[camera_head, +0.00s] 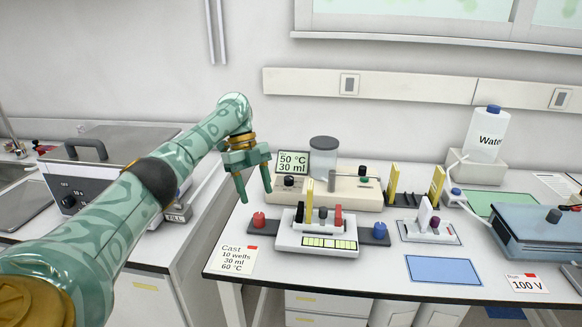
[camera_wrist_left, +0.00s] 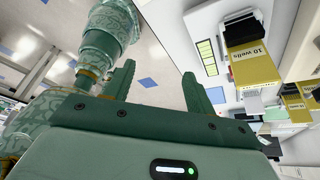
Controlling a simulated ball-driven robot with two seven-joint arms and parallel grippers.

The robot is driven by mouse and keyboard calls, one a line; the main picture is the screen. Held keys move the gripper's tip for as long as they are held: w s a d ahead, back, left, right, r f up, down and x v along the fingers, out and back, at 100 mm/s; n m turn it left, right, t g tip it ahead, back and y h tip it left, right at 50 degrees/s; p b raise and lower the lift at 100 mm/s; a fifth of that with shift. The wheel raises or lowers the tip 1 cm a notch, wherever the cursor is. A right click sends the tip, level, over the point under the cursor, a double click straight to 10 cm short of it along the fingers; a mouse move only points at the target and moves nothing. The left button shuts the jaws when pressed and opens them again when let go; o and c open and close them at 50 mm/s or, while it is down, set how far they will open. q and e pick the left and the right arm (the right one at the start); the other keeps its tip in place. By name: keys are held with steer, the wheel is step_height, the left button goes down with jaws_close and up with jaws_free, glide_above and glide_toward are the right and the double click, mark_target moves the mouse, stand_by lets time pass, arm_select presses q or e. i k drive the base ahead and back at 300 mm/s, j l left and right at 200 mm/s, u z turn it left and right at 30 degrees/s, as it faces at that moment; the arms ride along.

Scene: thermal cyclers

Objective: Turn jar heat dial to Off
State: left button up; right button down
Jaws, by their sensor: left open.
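A beige heater unit (camera_head: 340,190) stands at the back middle of the bench in the head view. It carries a clear jar with a grey lid (camera_head: 323,157) and a display (camera_head: 294,163) reading 50 °C, 30 ml. A black dial (camera_head: 289,181) is on its left front, below the display. A second black knob (camera_head: 363,171) is at its right end. I cannot read the dial settings or tell which is the jar heat dial. My left gripper (camera_head: 255,192) is open and empty, left of the unit and apart from it. Its open fingers show in the wrist view (camera_wrist_left: 155,88). My right gripper is not visible.
In front of the unit is a white casting tray (camera_head: 317,242) with red and blue knobs. A Cast card (camera_head: 234,259) lies at the bench's front left. Yellow combs (camera_head: 394,180), a Water bottle (camera_head: 487,133) and a blue box (camera_head: 545,230) are right. A gap separates the left bench.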

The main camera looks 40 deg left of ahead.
mark_target(289, 180)
steer(key=i+j, duration=0.8)
steer(key=i, duration=0.2)
